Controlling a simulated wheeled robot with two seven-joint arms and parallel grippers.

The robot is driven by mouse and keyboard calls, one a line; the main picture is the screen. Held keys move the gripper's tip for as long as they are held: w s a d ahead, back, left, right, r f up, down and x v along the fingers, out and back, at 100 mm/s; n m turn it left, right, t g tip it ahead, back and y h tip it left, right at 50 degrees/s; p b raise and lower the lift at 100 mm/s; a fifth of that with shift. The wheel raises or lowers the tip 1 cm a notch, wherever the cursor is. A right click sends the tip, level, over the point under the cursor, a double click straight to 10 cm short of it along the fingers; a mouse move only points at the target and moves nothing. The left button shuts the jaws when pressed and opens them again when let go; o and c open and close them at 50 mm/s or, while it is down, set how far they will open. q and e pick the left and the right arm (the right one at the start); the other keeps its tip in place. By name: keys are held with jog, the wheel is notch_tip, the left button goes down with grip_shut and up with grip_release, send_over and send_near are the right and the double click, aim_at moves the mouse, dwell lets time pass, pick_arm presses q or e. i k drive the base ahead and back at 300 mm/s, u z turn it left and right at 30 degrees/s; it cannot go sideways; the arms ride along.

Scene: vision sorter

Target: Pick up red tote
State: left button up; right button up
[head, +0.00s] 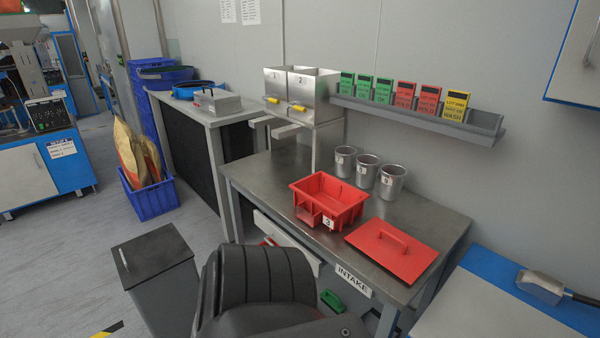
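The red tote (329,199) stands upright and open-topped on the metal intake table (282,168). It has a white label with a number, seemingly 3, on its front side. It looks empty, though part of its floor is hidden by its walls. A flat red lid (391,249) with a raised handle lies on the table just right of the tote, apart from it. Neither of my grippers shows in the head view.
Three metal cups (367,171) stand behind the tote. A two-bin metal hopper (301,93) stands at the table's back left. A wall rail (420,116) holds several coloured cards. A grey bin (159,277) and a blue crate (152,197) are on the floor at left.

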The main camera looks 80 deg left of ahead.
aim_at(320, 196)
jog(key=u, duration=1.05)
jog(key=i, duration=0.9)
jog(key=u, duration=0.9)
